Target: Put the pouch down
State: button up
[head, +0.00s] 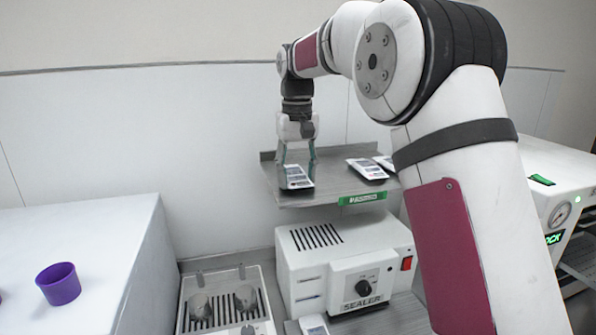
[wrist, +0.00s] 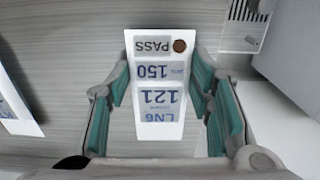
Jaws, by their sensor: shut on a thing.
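The pouch (head: 296,177) is a small white packet with dark print, at the left part of a grey shelf (head: 325,193). In the wrist view the pouch (wrist: 158,88) shows printed labels and a brown dot, and lies between the teal finger pads. My gripper (head: 297,168) points down over the shelf and is shut on the pouch. It also shows in the wrist view (wrist: 160,112). The pouch is close to the shelf surface; I cannot tell whether it touches it.
Other pouches (head: 367,169) lie on the shelf to the right. A white sealer (head: 335,262) with a dial stands below the shelf. A tray (head: 189,304) with grey items is at the lower left. A purple cup (head: 60,284) stands on a white surface at the left.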

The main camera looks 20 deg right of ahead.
aim_at(297, 176)
jog(key=shift+f, duration=0.2)
jog(key=o, duration=1)
jog(key=shift+r+b, duration=1.2)
jog(key=shift+r, duration=5)
